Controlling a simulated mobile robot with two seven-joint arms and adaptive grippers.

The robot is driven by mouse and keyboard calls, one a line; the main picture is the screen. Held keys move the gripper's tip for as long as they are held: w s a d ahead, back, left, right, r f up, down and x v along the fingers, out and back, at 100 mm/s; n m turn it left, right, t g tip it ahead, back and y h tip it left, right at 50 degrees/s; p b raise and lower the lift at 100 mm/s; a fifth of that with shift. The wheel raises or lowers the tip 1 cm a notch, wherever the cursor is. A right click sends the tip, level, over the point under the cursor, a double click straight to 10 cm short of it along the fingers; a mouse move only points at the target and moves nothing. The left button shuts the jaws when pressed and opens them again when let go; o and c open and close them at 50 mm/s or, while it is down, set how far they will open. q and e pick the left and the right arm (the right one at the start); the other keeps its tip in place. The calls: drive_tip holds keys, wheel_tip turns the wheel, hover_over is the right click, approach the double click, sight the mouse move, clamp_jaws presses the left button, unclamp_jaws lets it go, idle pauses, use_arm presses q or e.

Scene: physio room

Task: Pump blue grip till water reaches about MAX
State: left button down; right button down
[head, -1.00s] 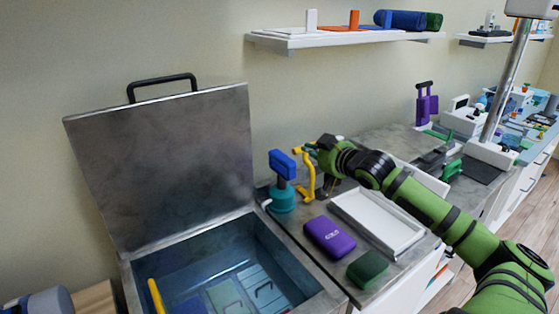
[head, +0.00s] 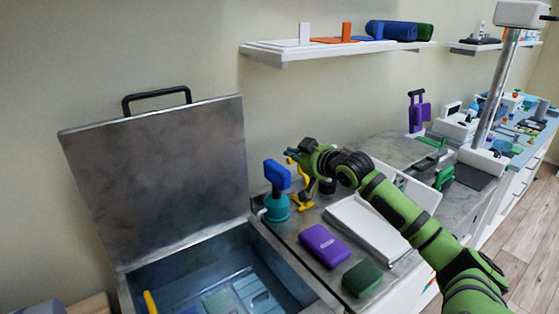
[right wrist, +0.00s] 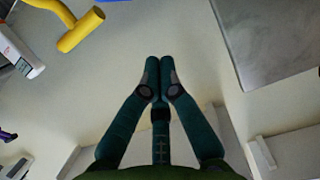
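The blue grip (head: 277,175) stands upright on top of a teal pump body (head: 276,208) on the metal counter, beside the open tank. My right gripper (head: 292,156) is just above and right of the grip, apart from it as far as I can tell. In the right wrist view its two fingers (right wrist: 159,64) meet at the tips with nothing between them. Water shows in the tank (head: 215,285); no MAX mark is readable. My left gripper is not in view.
A yellow lever-like part (head: 303,198) stands close under my right gripper. A purple box (head: 325,245), a green block (head: 362,279) and a white tray (head: 370,232) lie on the counter. The raised metal lid (head: 155,180) stands behind the tank. A shelf (head: 335,50) hangs above.

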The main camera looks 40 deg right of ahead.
drive_tip(key=p, duration=0.2)
hover_over(279, 170)
drive_tip(key=shift+s+f, duration=0.35)
drive_tip(key=shift+f, duration=0.2)
drive_tip(key=f, duration=0.2)
drive_tip(key=f+p, duration=0.1)
drive_tip(key=shift+w+a+f, duration=0.1)
drive_tip(key=shift+w, duration=0.15)
drive_tip(key=shift+s+f, duration=0.1)
drive_tip(key=shift+f, duration=0.55)
